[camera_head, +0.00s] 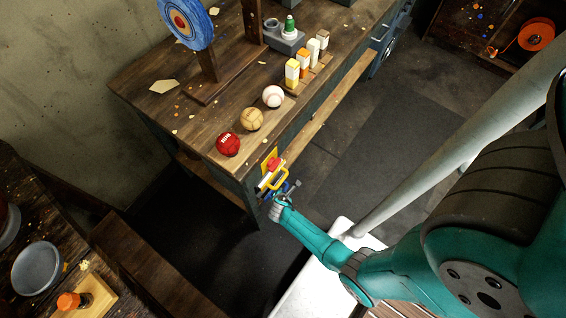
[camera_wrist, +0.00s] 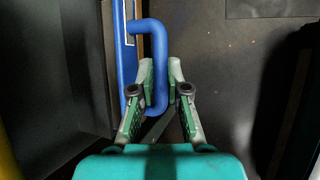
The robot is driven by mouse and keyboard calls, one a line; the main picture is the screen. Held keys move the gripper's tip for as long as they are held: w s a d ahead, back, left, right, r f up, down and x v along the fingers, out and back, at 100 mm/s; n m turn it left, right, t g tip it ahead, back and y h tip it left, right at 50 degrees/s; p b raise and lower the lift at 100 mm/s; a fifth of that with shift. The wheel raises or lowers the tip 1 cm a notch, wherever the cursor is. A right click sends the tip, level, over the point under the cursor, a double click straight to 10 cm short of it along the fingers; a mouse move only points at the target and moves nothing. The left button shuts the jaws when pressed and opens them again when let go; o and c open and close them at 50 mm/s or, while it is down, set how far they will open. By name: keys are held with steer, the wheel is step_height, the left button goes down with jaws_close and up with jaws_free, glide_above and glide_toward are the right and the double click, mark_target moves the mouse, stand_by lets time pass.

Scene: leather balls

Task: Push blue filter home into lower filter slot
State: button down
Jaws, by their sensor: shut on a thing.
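The blue filter (camera_wrist: 124,55) shows in the wrist view as a narrow blue front with a white-edged label and a looped blue handle. My gripper (camera_wrist: 161,76) is shut on this handle, one finger on each side of its bar. In the head view my gripper (camera_head: 284,192) is at the table's near end, with a bit of the blue filter (camera_head: 286,187) showing beside it. How deep the filter sits, and the lower slot itself, I cannot tell.
A yellow handle (camera_head: 277,179) and a red part (camera_head: 273,164) are just above my gripper. A red ball (camera_head: 228,144), a tan ball (camera_head: 252,119) and a baseball (camera_head: 273,96) line the wooden table (camera_head: 180,125). Dark floor lies open to the right.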

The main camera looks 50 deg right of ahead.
steer(key=shift+w, duration=0.4)
steer(key=c, duration=1.1)
jaws_free()
steer(key=shift+w, duration=0.1)
steer(key=shift+r, duration=0.1)
steer(key=shift+s+v, duration=0.15)
steer(key=shift+v, duration=1.85)
steer(key=shift+s+v, duration=0.1)
steer(key=shift+v, duration=1.85)
steer(key=shift+a, duration=0.1)
